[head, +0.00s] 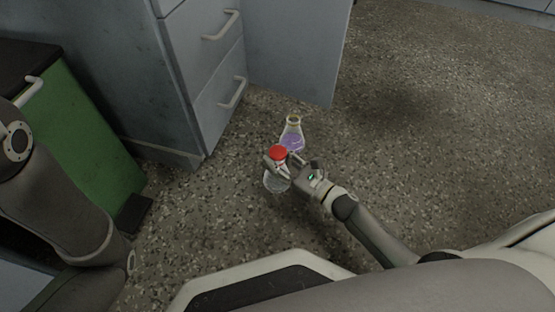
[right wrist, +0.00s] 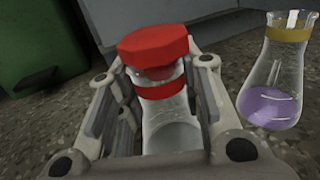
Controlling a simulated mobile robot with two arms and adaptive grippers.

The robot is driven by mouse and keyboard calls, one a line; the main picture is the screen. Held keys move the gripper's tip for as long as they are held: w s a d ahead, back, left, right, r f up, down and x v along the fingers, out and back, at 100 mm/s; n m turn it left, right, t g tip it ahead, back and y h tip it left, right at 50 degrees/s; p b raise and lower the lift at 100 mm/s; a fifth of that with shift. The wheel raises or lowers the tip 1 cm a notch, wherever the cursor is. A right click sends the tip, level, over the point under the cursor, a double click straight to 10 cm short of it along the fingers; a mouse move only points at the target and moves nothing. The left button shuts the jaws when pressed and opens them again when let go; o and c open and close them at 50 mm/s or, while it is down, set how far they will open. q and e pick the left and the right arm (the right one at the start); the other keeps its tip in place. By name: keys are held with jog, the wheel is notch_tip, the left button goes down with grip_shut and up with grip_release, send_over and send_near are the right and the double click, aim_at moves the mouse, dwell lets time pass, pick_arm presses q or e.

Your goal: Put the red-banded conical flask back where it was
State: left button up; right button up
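The red-banded conical flask (head: 277,181) is clear glass with a red cap and a red band on its neck. My right gripper (head: 278,166) is around its neck. In the right wrist view the flask (right wrist: 164,107) stands upright between the two fingers (right wrist: 163,88), which look closed on it. The fingers hide parts of its sides, and its base is out of that view. I cannot tell whether the base touches the floor. My left arm shows at the left of the head view, but its gripper does not.
A yellow-banded conical flask (head: 293,139) with purple liquid stands close behind on the speckled floor (head: 420,130). The floor to the right is clear.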

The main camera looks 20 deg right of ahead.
jog(key=o, duration=0.3)
jog(key=shift+r, duration=0.15)
jog(key=shift+s+d+p, duration=0.15)
jog(key=shift+s+p, duration=0.2)
jog(key=shift+p, duration=0.1)
jog(key=p+v, duration=0.4)
jog(key=v, duration=0.7)
jog(key=shift+s+d, duration=0.1)
jog(key=shift+s, duration=0.05)
